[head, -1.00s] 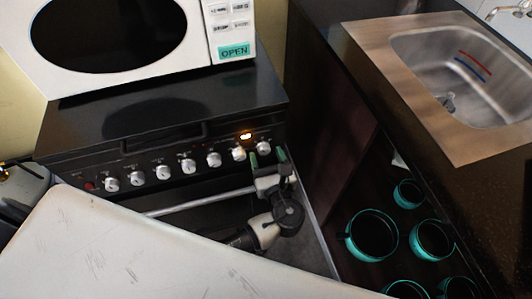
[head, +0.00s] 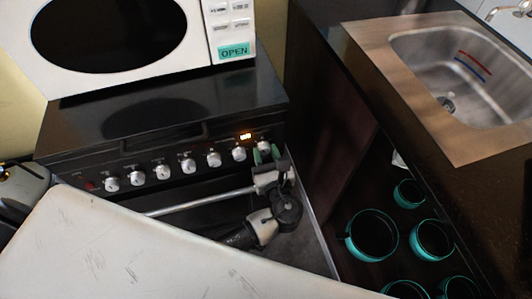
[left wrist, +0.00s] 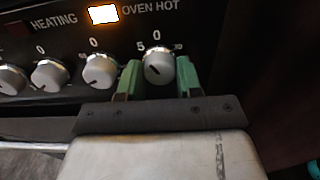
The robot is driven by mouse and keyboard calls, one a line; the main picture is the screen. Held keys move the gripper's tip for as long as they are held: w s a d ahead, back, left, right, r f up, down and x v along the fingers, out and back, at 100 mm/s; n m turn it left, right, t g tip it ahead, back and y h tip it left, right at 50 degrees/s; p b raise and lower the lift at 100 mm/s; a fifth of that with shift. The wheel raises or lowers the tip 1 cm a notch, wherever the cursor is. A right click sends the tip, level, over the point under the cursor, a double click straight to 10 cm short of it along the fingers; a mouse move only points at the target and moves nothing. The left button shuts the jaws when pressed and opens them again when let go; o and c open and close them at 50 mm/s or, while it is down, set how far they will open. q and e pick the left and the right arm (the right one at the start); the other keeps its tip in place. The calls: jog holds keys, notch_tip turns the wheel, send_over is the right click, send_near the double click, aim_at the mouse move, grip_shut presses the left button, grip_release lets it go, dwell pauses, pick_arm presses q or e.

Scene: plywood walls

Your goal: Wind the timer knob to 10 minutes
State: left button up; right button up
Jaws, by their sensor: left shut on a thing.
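The timer knob seems to be the rightmost white knob (head: 264,146) on the black oven's control panel. In the left wrist view this knob (left wrist: 158,66) stands under a printed 0, with a 5 to its left. A dark mark shows on its face, but I cannot read its setting surely. My left gripper (head: 266,155) is at this knob. Its two green fingers (left wrist: 159,78) stand on the knob's left and right sides, shut on it. My right gripper is not in view.
Several similar knobs (head: 239,154) run to the left along the panel, below a lit orange lamp (head: 245,136). An oven rail (head: 200,202) lies under them. A dark cabinet with teal-rimmed pots (head: 372,235) stands close on the right. A white surface (head: 90,250) fills the front left.

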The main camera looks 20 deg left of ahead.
pick_arm(q)
jog(key=shift+n, duration=0.9)
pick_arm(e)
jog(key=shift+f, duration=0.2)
pick_arm(q)
jog(key=shift+n+b, duration=0.3)
jog(key=shift+n, duration=0.1)
jog(key=shift+f+n+b, duration=0.1)
jog(key=shift+n+b, duration=0.35)
jog(key=shift+n, duration=0.85)
jog(key=shift+n+b, duration=1.45)
jog(key=shift+n, duration=1.35)
jog(key=shift+n+b, duration=0.3)
jog(key=shift+n, duration=0.2)
jog(key=shift+n+b, duration=0.5)
jog(key=shift+n, duration=0.3)
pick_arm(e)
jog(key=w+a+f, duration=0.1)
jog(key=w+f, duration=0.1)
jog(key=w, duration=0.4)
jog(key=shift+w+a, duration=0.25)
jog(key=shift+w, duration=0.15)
pick_arm(q)
jog(key=o, duration=0.9)
